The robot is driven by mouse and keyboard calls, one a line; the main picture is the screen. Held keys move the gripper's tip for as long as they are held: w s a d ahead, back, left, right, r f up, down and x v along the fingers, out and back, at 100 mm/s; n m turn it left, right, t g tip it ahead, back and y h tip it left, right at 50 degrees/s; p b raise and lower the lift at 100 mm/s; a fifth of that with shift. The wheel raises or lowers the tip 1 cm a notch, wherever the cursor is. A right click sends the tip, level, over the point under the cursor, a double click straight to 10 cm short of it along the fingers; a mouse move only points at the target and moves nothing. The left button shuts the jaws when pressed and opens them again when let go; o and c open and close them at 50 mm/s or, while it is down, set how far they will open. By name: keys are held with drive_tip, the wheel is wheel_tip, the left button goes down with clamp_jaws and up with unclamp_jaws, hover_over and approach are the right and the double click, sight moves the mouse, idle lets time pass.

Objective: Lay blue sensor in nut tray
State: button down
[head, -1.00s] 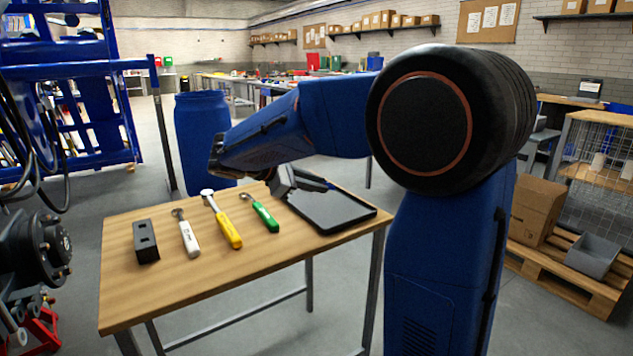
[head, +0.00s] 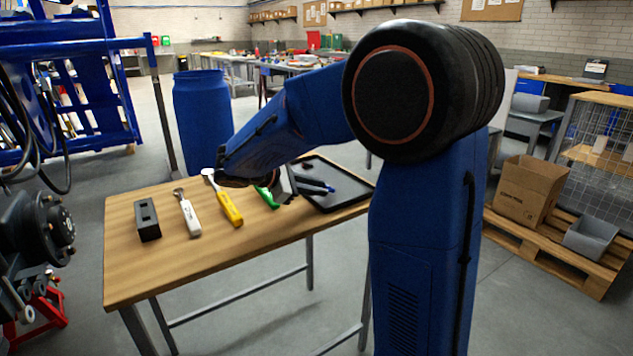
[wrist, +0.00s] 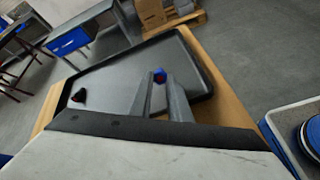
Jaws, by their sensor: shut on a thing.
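The nut tray (head: 350,193) is a shallow dark tray at the table's right end. In the wrist view its floor (wrist: 112,88) and raised rim fill the middle. My gripper (head: 322,187) is over the tray's left part, its fingers pointing right. The sensor appears above the tray floor; I cannot tell the gap. A small dark and red thing (wrist: 79,95) lies in the tray.
On the wooden table (head: 190,265) are a black block (head: 147,219), a white-handled tool (head: 189,215), a yellow-handled tool (head: 229,208) and a green-handled tool (head: 267,197), partly hidden by my gripper. A blue barrel (head: 202,115) stands behind.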

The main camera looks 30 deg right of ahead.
drive_tip(key=shift+f, duration=0.3)
drive_tip(key=c, duration=1.6)
unclamp_jaws()
drive_tip(key=v, duration=1.7)
drive_tip(key=shift+a+r, duration=0.1)
drive_tip(key=shift+a, duration=0.1)
drive_tip(key=shift+d, duration=0.1)
